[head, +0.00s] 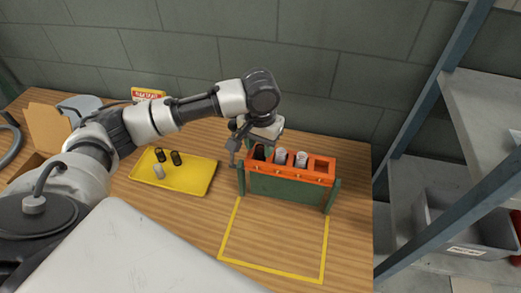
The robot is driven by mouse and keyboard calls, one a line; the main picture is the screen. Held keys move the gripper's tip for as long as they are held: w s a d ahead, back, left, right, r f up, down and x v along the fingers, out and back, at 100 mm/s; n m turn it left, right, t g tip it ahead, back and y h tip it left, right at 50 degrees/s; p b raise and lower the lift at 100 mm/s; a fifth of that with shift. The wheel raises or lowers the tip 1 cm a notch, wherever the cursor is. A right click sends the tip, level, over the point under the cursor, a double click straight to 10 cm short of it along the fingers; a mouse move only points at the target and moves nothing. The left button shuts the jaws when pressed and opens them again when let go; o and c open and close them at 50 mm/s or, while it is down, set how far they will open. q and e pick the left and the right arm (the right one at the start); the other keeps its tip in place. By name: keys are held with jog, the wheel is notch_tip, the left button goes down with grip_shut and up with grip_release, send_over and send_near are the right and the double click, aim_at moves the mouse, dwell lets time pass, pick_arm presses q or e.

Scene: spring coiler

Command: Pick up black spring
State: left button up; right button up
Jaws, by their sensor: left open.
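Two black springs stand on the yellow tray (203,181): one black spring (160,155) at its back left and another black spring (176,158) just right of it. A dark piece, perhaps a black spring (259,153), sits in the left end of the orange-topped rack (290,187), partly behind my gripper. My left gripper (243,149) is open and hangs at the rack's left end, close to that dark piece; I cannot tell whether they touch. My right gripper is not in view.
A pale spring (159,172) is on the tray. Two white pieces, one here (280,156), sit in the rack's middle slots; its right slot looks empty. A yellow outlined square (229,232) on the table is clear. A cardboard box (46,128) is at left, metal shelving (480,105) at right.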

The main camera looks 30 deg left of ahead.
pick_arm(q)
jog(key=shift+f, duration=0.65)
jog(key=c, duration=0.7)
jog(key=shift+o, duration=0.2)
jog(key=shift+r, duration=0.2)
